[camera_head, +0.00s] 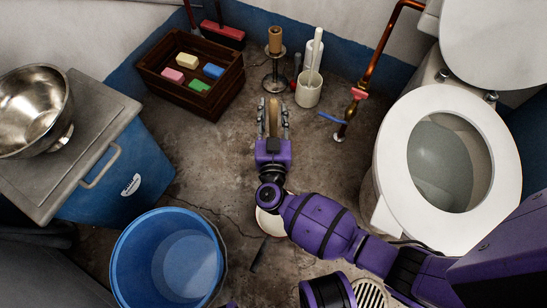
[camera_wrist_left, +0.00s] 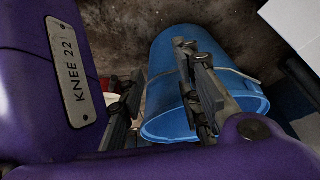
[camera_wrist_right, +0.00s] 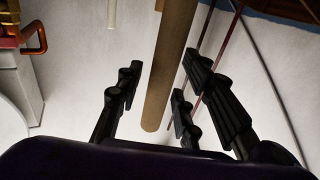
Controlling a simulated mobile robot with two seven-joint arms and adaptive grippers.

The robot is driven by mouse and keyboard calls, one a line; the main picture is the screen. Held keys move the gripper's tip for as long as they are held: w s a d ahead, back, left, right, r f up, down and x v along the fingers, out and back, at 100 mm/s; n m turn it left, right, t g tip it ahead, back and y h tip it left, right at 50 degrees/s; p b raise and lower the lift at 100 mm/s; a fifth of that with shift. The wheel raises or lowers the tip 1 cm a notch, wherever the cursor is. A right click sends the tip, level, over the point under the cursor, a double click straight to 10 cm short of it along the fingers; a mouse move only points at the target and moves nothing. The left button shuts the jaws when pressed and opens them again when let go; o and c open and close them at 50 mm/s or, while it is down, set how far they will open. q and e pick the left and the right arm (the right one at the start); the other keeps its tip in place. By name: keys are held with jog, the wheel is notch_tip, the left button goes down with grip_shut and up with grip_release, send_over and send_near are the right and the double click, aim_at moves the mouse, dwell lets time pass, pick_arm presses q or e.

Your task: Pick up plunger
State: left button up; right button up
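The plunger's wooden handle (camera_head: 273,118) stands upright in the head view. Its pale cup (camera_head: 267,221) is on the floor, partly hidden behind my right arm. My right gripper (camera_head: 273,112) is around the upper handle, with a finger on each side. In the right wrist view the handle (camera_wrist_right: 168,70) runs between the open fingers (camera_wrist_right: 158,98), with a clear gap on the left; contact on the right is hard to tell. My left gripper (camera_wrist_left: 165,90) is open and empty in the left wrist view, near the blue bucket (camera_wrist_left: 170,118). It does not show clearly in the head view.
The blue bucket (camera_head: 124,262) stands at lower left, near the blue cooler (camera_head: 95,185) with a metal bowl (camera_head: 35,100). The toilet (camera_head: 395,115) is at right. Floor left of my gripper is clear.

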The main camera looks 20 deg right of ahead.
grip_shut()
